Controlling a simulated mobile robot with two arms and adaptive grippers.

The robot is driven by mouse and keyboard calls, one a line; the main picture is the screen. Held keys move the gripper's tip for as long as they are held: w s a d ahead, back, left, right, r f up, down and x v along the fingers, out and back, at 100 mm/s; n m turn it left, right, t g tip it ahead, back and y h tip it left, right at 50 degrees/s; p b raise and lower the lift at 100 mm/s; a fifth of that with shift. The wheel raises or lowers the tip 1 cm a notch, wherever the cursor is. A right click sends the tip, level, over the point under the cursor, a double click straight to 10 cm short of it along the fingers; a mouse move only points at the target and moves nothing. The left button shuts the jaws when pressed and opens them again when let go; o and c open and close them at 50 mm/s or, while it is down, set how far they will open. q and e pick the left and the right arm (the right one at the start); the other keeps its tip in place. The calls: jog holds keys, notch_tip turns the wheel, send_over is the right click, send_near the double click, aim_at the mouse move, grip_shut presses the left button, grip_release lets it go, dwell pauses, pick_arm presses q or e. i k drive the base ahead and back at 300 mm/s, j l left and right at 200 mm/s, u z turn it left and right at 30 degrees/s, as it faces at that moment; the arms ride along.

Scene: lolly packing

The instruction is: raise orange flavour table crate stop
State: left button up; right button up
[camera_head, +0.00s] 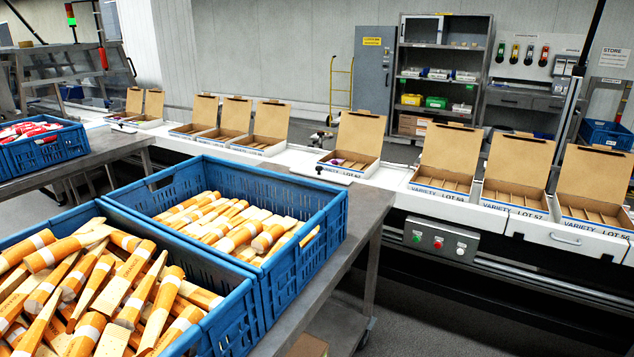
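Two blue crates of orange-wrapped lollies stand on a grey metal table (372,208). The nearer blue crate (236,318) fills the lower left and is heaped with orange lollies (128,300). The farther blue crate (308,254) stands just behind it and holds fewer orange lollies (243,237). A control box (438,240) with a green, a red and a white button hangs on the front of the conveyor, right of the table. The lower part of the nearer crate is cut off by the picture edge. Neither gripper is in view.
A white conveyor (395,180) runs behind the table with several open cardboard boxes (358,143); the right-hand ones read "VARIETY". Another blue crate (45,150) with red lollies stands at the far left. Shelves (440,90) and a grey cabinet (373,75) stand behind.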

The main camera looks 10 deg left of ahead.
aim_at(317, 173)
jog(key=i+l+u, duration=0.1)
jog(key=i+u, duration=0.2)
jog(key=i+l, duration=1.05)
